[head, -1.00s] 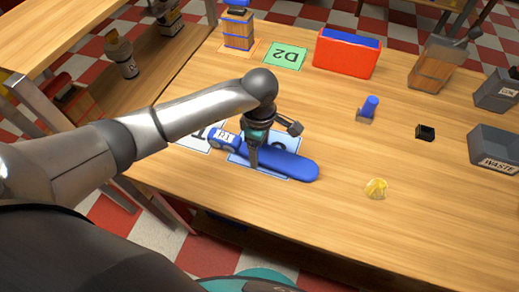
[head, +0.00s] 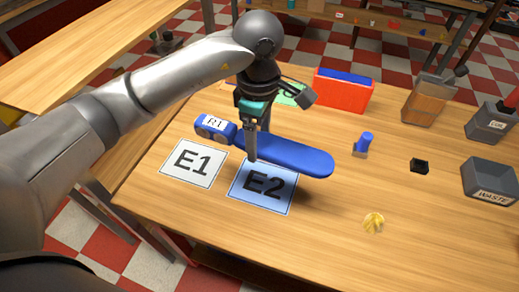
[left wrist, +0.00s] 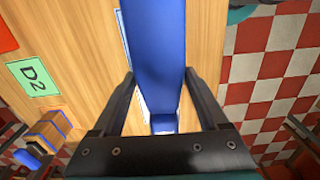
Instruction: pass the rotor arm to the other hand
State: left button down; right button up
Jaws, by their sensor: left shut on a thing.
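The blue rotor arm (head: 291,155) has a rounded paddle end at the right and a hub end labelled R1 (head: 215,124) at the left. My left gripper (head: 252,155) is shut on the rotor arm near its middle and holds it above the table, over the E1 and E2 mats. In the left wrist view the rotor arm (left wrist: 157,60) runs between the two fingers. My right gripper is not in view.
A white E1 mat (head: 193,164) and a blue E2 mat (head: 264,187) lie below. A yellow piece (head: 373,222), a black block (head: 418,165), a blue peg (head: 363,142), a red bin (head: 342,93) and a WASTE bin (head: 489,180) stand to the right. The front table is clear.

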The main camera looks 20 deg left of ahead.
pick_arm(q)
jog(key=shift+r, duration=0.7)
jog(key=m, duration=0.2)
jog(key=s+a+r+m, duration=0.1)
jog(key=m, duration=0.1)
jog(key=shift+r, duration=0.1)
jog(key=m, duration=0.2)
jog(key=s+m, duration=0.1)
jog(key=shift+s+a+r+m, duration=0.1)
jog(key=shift+a+r+m, duration=0.15)
jog(key=shift+r+m, duration=0.15)
jog(key=s+m, duration=0.1)
jog(key=m, duration=0.2)
jog(key=s+a+r+m, duration=0.1)
jog(key=m, duration=0.2)
jog(key=s+r+m, duration=0.1)
jog(key=m, duration=0.2)
jog(key=shift+s+a, duration=0.2)
jog(key=shift+a, duration=0.1)
jog(key=shift+w, duration=0.1)
